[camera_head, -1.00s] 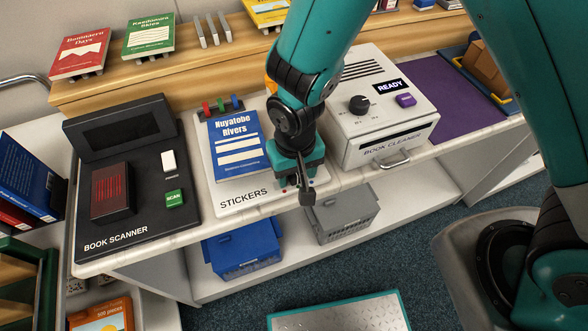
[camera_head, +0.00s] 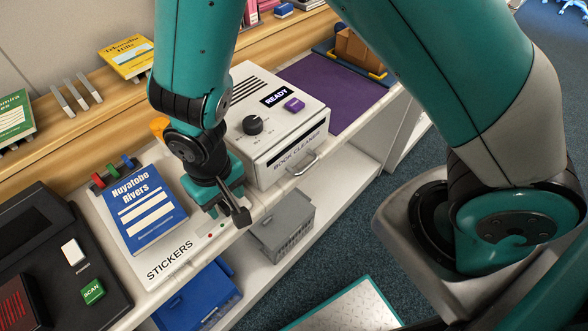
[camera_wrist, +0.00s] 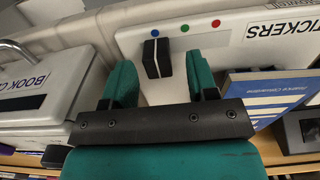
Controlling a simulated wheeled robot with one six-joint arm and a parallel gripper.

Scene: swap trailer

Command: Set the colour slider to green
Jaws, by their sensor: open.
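The colour slider has a black knob (camera_wrist: 157,56) on the white STICKERS panel (camera_head: 185,243). In the wrist view the knob stands in line with the blue dot (camera_wrist: 156,34). The green dot (camera_wrist: 184,28) is in the middle and the red dot (camera_wrist: 216,23) is at the other end. My gripper (camera_wrist: 162,78) is open, its teal fingers apart, with the knob ahead between their lines; I cannot tell whether they touch it.
A blue book (camera_head: 143,207) lies on the panel beside red, green and blue sticks (camera_head: 113,172). The white book cleaner (camera_head: 270,125) stands close right of my gripper. The book scanner (camera_head: 55,255) is at left. Blue (camera_head: 200,300) and grey (camera_head: 282,228) crates sit below.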

